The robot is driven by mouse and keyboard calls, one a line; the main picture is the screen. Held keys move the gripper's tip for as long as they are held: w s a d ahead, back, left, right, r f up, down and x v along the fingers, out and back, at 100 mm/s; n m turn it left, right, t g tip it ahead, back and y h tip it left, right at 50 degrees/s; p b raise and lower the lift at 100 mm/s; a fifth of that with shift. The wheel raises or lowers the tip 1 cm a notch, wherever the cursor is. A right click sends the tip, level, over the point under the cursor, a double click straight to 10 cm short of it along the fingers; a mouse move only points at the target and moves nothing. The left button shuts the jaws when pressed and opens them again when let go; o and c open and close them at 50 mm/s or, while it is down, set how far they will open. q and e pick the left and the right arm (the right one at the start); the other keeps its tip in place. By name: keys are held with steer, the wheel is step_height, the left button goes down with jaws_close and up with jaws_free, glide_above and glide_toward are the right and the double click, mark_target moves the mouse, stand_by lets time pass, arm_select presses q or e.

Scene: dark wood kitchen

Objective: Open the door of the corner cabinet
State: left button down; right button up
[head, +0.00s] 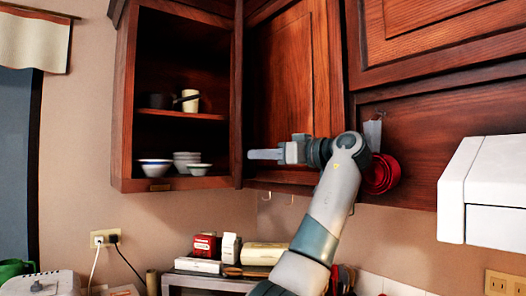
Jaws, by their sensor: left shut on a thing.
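The corner cabinet door (285,85) is a dark red-brown wood panel in the upper middle of the head view, between the open shelf and the right-hand cabinets. It looks closed or nearly closed. My left gripper (252,154) is at the lower left part of this door, with its fingers pointing left, close to the door's left edge. It is shut on a part of the door there. The fingers cover what they grip, and no handle shows clearly. My right gripper is not in view.
Left of the door is an open shelf (181,115) with cups and bowls. A red round object (382,174) hangs behind my left arm. A white appliance (490,185) juts out at right. Boxes (207,246) and utensils stand below the cabinet.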

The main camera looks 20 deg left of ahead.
arm_select(q)
steer(key=shift+w+a, duration=0.1)
steer(key=shift+a, duration=0.2)
steer(key=c, duration=1.9)
jaws_free()
steer(key=shift+w, duration=0.1)
steer(key=shift+c, duration=0.2)
steer(key=shift+o, duration=0.4)
steer(key=shift+w+a+f, duration=0.25)
steer(key=shift+w+a, duration=0.1)
steer(key=shift+f, duration=0.1)
steer(key=shift+w+d, duration=0.1)
steer(key=shift+d, duration=0.05)
